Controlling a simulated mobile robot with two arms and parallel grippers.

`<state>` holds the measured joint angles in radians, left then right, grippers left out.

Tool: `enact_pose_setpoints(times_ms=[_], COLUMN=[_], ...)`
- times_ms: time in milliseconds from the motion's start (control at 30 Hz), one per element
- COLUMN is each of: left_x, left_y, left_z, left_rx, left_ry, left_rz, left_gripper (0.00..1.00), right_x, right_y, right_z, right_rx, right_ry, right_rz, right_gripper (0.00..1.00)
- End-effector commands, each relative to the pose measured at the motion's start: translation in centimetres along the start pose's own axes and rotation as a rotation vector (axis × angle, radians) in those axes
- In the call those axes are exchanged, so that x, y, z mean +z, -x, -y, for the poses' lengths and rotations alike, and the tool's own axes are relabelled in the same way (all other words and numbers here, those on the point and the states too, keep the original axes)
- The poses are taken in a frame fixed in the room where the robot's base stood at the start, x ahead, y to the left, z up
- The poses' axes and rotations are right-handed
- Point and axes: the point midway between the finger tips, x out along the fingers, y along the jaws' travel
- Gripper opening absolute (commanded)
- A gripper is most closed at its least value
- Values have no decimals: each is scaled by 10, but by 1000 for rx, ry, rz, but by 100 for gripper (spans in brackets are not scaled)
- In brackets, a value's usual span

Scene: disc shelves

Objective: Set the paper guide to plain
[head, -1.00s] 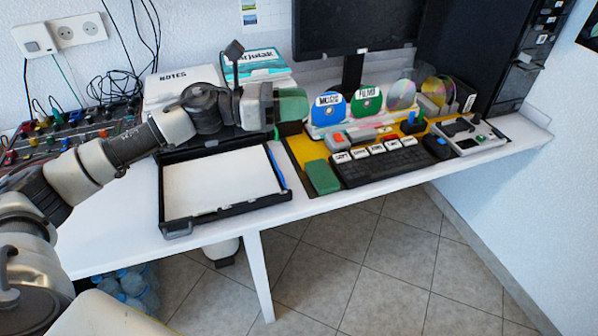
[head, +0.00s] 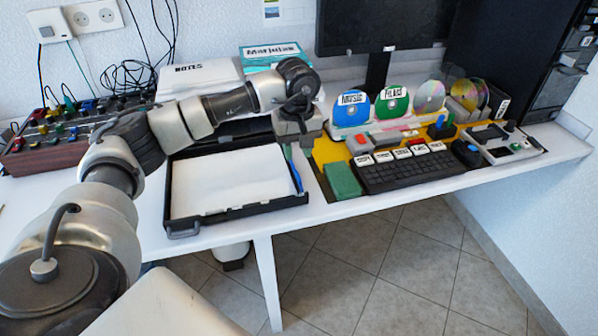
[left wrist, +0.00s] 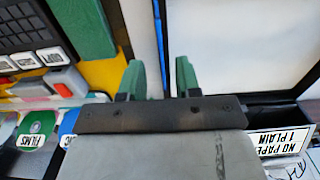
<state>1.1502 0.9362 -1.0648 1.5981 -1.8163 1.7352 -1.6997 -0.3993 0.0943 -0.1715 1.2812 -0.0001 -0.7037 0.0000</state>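The paper guide is a thin blue strip (head: 296,176) along the right side of the white paper in the black tray (head: 240,205). In the left wrist view the blue guide (left wrist: 160,28) runs up between my fingers. My left gripper (left wrist: 160,78) has two green fingers, apart with nothing visible between them but the view of the guide beyond. In the head view my left gripper (head: 299,138) points down over the tray's right back corner, its fingers mostly hidden. A printed label reading "NO PAPE…" and "1 PLAIN" (left wrist: 284,140) is partly cut off. My right gripper is not in view.
A green block (head: 343,180) and a black keyboard (head: 408,172) lie just right of the tray. Labelled discs (head: 352,107) stand behind. A notes box (head: 199,78) is at the back, and a control board (head: 45,140) is at the left.

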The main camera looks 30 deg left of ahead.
Motion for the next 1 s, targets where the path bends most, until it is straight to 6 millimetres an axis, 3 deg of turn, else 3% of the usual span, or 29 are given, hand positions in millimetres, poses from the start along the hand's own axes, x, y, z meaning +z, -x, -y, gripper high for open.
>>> enact_pose_setpoints(times_ms=[100, 333, 767, 1000], left_x=[1, 1, 0, 1], left_y=[-26, -60, -70, -70], left_z=[0, 0, 0, 0], left_rx=[-2, 1, 3, 3], left_ry=[0, 1, 1, 1], left_rz=[4, 3, 1, 2], left_gripper=[33, 33, 33, 0], right_x=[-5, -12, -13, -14], right_y=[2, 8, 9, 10], right_z=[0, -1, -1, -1], right_rx=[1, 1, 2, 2], right_ry=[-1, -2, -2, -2], right_rz=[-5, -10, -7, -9], right_gripper=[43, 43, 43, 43])
